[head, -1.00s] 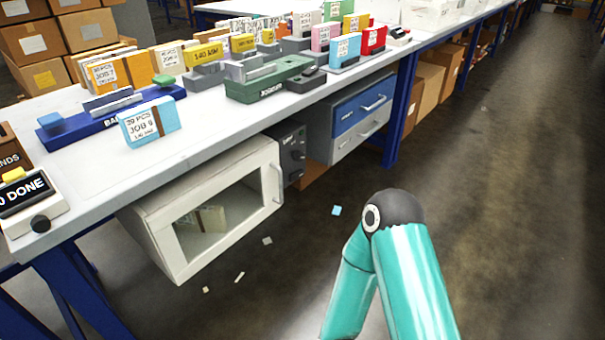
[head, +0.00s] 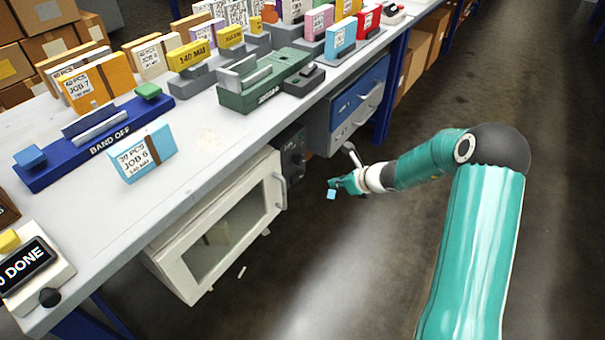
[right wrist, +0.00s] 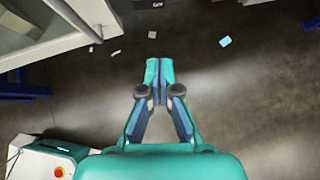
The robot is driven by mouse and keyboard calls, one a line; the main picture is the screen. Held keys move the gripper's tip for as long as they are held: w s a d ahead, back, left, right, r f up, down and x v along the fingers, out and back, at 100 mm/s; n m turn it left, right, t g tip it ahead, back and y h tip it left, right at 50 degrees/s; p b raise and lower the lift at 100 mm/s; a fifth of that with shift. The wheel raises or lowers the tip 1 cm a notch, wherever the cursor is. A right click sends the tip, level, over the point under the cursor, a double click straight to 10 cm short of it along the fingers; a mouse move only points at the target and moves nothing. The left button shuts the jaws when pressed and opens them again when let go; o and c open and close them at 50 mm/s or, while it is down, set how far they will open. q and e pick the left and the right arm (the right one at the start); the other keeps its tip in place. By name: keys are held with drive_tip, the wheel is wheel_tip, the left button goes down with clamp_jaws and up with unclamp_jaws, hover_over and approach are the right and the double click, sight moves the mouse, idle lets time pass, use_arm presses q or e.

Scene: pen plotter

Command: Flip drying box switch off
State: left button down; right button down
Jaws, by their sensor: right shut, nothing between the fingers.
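The drying box (head: 165,262) is a white cabinet with a window door and a pale handle, hung under the bench. At its right end is a dark control panel (head: 291,152) with small controls; I cannot make out the switch or its position. My right gripper (head: 334,188) is shut and empty, in the open air to the right of the panel and apart from it. In the right wrist view its fingers (right wrist: 159,68) are closed together over the floor, and the drying box (right wrist: 68,38) shows at the upper left. My left gripper is out of view.
The bench top (head: 205,140) overhangs the box and panel. A blue and grey drawer unit (head: 352,110) with handles stands right of the panel. A blue bench leg (head: 391,95) is beyond it. Paper scraps lie on the floor, which is otherwise open to the right.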

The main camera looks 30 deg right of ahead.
drive_tip(key=shift+w+a+f, duration=0.1)
drive_tip(key=shift+w+a, duration=0.15)
drive_tip(key=shift+a, duration=0.05)
drive_tip(key=p, duration=0.1)
approach(297, 178)
drive_tip(key=f+x, duration=0.1)
drive_tip(key=x, duration=0.6)
drive_tip(key=shift+d+f, duration=0.25)
drive_tip(key=shift+d, duration=0.6)
drive_tip(key=shift+s, duration=0.1)
